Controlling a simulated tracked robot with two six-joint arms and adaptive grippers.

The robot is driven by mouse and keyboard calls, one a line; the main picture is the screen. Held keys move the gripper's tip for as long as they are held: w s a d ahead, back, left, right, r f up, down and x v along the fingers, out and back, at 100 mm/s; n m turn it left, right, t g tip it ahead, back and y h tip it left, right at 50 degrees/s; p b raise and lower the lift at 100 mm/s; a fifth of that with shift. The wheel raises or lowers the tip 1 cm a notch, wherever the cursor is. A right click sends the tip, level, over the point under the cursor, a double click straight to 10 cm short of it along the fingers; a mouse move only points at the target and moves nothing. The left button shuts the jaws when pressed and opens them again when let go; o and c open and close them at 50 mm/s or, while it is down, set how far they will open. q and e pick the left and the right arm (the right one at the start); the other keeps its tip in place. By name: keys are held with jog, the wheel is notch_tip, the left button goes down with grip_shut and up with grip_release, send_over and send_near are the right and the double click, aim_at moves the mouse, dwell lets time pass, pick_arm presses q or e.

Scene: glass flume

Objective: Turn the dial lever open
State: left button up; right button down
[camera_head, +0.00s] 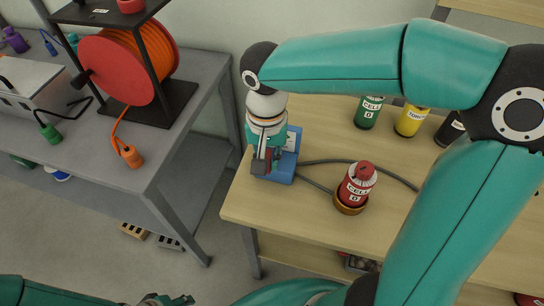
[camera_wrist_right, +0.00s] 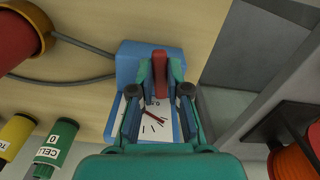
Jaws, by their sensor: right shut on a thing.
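The dial box is a blue block (camera_head: 283,172) at the left end of the wooden table, and in the right wrist view (camera_wrist_right: 130,62) it fills the middle. Its white dial face (camera_wrist_right: 155,128) has black marks and a red needle, partly covered by my fingers. The red lever (camera_wrist_right: 160,72) stands between my right gripper's fingertips (camera_wrist_right: 160,82), which are shut on it. In the head view my right gripper (camera_head: 266,163) covers much of the box. Only a small part of my left gripper (camera_head: 167,299) shows at the bottom edge, and its fingers are unclear.
A red CELL D cylinder (camera_head: 358,182) stands in a brown round holder (camera_head: 349,204), with grey cables near it. Green (camera_head: 368,112) and yellow (camera_head: 411,119) cylinders stand farther back. A grey bench (camera_head: 170,148) with an orange cable reel (camera_head: 130,66) stands left, across a gap.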

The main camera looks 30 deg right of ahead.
jog(key=shift+w+a+r+m, duration=0.1)
jog(key=shift+w+a+m, duration=0.1)
jog(key=shift+m, duration=0.3)
jog(key=c, duration=1.4)
grip_release()
notch_tip(320, 180, up, 12)
jog(key=shift+f, duration=0.1)
